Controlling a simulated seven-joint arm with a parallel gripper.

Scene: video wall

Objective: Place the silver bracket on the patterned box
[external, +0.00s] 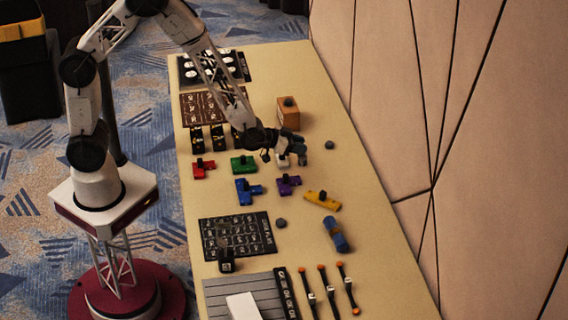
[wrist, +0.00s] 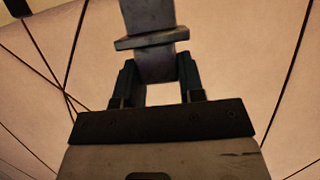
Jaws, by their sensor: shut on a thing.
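In the wrist view a grey, bracket-like piece (wrist: 153,62) with a crosswise flange stands between the two dark fingers of my gripper (wrist: 153,85). My gripper is shut on it, and its top runs out of the frame. In the external view my gripper (external: 292,146) is over the far side of the table, pointing right toward the wall; the held piece is small and hard to make out there. An orange-brown box (external: 288,115) with a dark knob stands just behind my gripper. I cannot tell whether this is the patterned box; no pattern shows clearly on it.
Red (external: 203,169), green (external: 244,165), blue (external: 248,191), purple (external: 288,185) and yellow (external: 322,200) pieces lie near my gripper. A blue roll (external: 336,235) and a small black box (external: 227,261) are nearer the front. A panelled wall (external: 400,110) borders the table's right.

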